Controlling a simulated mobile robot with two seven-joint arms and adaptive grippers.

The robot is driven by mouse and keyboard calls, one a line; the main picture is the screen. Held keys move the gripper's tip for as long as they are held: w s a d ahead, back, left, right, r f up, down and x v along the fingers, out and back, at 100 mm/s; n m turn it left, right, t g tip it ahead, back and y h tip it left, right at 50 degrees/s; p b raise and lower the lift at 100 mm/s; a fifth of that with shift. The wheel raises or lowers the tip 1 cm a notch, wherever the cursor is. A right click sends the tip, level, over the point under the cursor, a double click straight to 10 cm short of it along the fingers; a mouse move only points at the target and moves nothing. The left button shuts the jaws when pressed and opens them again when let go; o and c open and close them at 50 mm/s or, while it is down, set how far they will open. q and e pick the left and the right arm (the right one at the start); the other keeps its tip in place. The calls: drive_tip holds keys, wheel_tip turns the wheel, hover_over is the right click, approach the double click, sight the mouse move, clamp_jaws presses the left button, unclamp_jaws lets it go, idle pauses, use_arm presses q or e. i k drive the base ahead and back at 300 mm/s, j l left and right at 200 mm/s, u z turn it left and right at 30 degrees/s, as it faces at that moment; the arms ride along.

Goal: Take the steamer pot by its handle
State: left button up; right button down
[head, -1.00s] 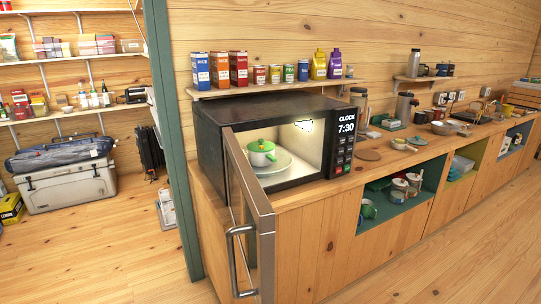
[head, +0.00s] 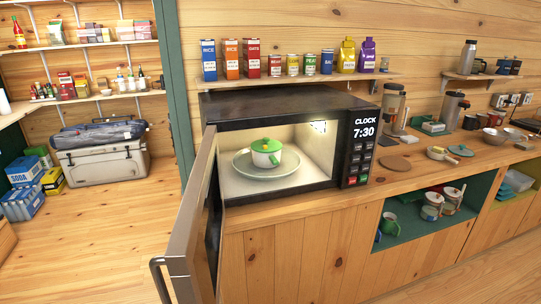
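A small white pot with a green lid (head: 266,152) sits on the round plate (head: 243,167) inside the open microwave (head: 280,107). The pot has a green side grip facing me. It is the only pot in the microwave; I cannot tell for certain that it is the steamer pot. The microwave door (head: 192,225) is swung open toward me on the left, with its handle (head: 160,279) low in the picture. Neither of my grippers is in view.
The wooden counter (head: 300,205) runs right, with a pan (head: 440,154) and a round brown board (head: 395,163) on it. A shelf above holds several boxes (head: 252,59). The open door stands at the microwave's left. Wooden floor (head: 95,230) lies clear at the left.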

sight(272, 160)
drive_tip(key=i+l+u, duration=0.1)
drive_tip(key=l, duration=0.35)
drive_tip(key=i+l+u, duration=0.15)
drive_tip(key=l, duration=0.3)
drive_tip(key=i+l+u, duration=0.1)
drive_tip(key=i+l, duration=0.15)
drive_tip(key=l, duration=0.2)
drive_tip(key=i+l+u, duration=0.15)
drive_tip(key=l, duration=0.35)
drive_tip(key=i+l+u, duration=0.1)
drive_tip(key=l, duration=0.4)
drive_tip(key=i+l+u, duration=0.15)
drive_tip(key=l, duration=0.3)
drive_tip(key=k, duration=0.05)
